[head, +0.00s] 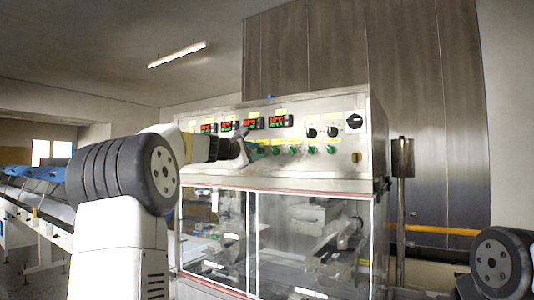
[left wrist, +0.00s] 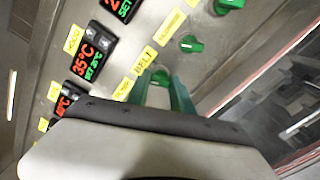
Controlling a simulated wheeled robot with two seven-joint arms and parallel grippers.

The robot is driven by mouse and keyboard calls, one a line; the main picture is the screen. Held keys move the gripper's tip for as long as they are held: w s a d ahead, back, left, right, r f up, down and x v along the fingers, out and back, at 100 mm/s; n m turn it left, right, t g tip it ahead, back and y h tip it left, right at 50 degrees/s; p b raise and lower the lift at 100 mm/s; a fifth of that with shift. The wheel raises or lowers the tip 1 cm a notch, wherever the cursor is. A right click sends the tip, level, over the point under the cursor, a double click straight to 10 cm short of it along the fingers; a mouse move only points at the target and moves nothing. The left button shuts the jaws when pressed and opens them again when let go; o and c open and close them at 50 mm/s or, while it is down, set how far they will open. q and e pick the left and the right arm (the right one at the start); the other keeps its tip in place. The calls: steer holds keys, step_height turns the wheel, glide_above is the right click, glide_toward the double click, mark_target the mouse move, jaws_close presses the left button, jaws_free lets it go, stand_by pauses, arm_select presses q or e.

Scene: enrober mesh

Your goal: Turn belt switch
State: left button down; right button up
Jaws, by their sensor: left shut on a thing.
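The belt switch (left wrist: 160,77) is a green knob below a yellow label reading BELT (left wrist: 146,58) in the left wrist view. My left gripper (left wrist: 160,88) has one green finger on each side of the knob and is shut on it. In the head view my left gripper (head: 247,150) reaches the left part of the control panel (head: 345,143), and its fingers partly cover the knob row there. The knob's exact angle is hard to tell behind the fingers. My right gripper is not in view.
More green knobs (head: 312,150) stand to the right in the same row. Red-lit temperature displays (head: 280,122), two black dials and a black rotary switch (head: 354,121) are above. Below is a glazed cabinet front (head: 310,215). A conveyor (head: 38,200) stands at far left.

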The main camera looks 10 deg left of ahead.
arm_select(q)
steer(key=shift+f+n, duration=0.1)
steer(key=shift+n, duration=0.5)
steer(key=c, duration=1.1)
jaws_free()
steer(key=v, duration=0.7)
steer(key=shift+s+a, duration=0.1)
steer(key=shift+s, duration=0.25)
